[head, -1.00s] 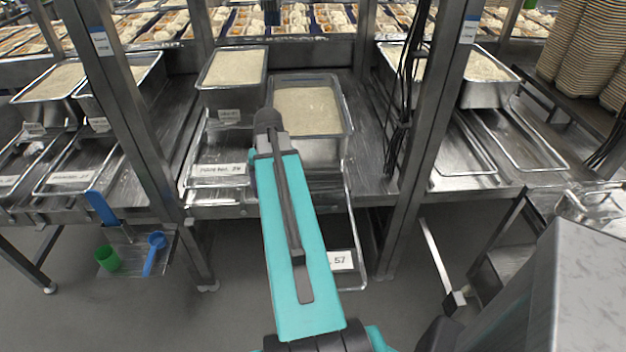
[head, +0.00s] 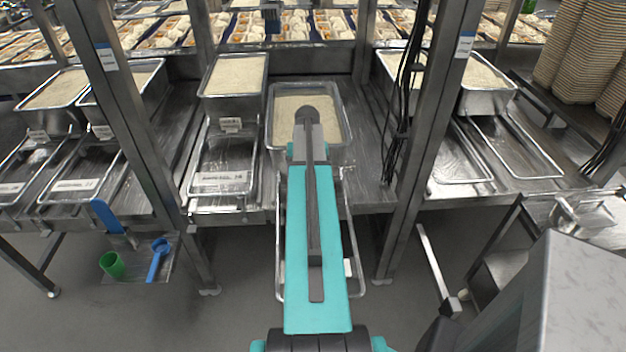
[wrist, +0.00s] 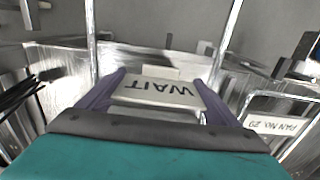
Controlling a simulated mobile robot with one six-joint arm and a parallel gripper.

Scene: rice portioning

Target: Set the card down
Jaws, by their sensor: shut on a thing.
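The card (wrist: 158,96) is a pale plate that reads "WAIT", upside down in the wrist view. My gripper (wrist: 160,82) has purple fingers on both sides of the card and is shut on it. In the head view my teal arm reaches over the front of the rice pan in the middle (head: 346,125). The fingers and the card are hidden there behind my own wrist. I cannot tell whether the card touches any surface.
Another rice pan (head: 234,107) stands to the left, with an empty labelled tray (head: 196,170) before it. Steel posts (head: 425,150) flank the bay. Black cables (head: 398,120) hang at the right. Bare shelf (head: 372,165) shows right of the middle pan.

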